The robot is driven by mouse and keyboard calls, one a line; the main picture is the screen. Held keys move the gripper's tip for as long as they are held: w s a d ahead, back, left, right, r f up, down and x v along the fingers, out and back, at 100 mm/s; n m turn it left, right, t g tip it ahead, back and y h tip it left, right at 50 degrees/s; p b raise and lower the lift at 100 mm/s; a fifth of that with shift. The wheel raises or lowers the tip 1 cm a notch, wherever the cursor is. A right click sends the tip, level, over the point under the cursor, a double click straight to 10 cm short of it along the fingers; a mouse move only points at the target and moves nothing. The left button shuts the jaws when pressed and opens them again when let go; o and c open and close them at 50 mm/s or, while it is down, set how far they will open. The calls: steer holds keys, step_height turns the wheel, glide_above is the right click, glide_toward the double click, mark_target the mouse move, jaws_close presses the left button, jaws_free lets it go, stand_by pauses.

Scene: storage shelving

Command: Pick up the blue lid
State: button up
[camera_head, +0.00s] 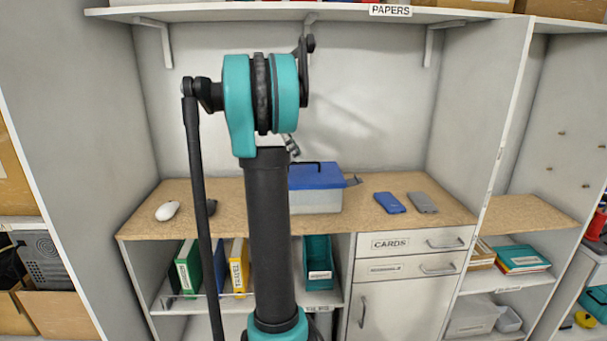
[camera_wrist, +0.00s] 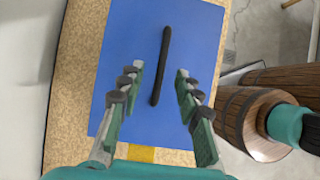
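The blue lid (camera_head: 318,176) sits on a pale box (camera_head: 315,201) on the wooden counter, behind my arm in the head view. It has a dark bar handle on top. In the wrist view the blue lid (camera_wrist: 127,62) fills the middle, with its black handle (camera_wrist: 161,65) running lengthwise. My gripper (camera_wrist: 158,75) is open, with one finger on each side of the handle's lower part. The fingers appear apart from the handle; I cannot tell their height above the lid. In the head view my arm hides the left part of the box and most of the gripper.
On the counter (camera_head: 240,205) a blue phone-like item (camera_head: 389,202) and a grey one (camera_head: 422,202) lie right of the box. A white mouse-like item (camera_head: 167,210) lies at left. Side walls and an upper shelf (camera_head: 270,12) bound the space. Binders (camera_head: 188,266) stand below.

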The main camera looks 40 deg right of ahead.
mark_target(304, 164)
steer(key=shift+x, duration=2.65)
steer(key=shift+s, duration=0.1)
jaws_close()
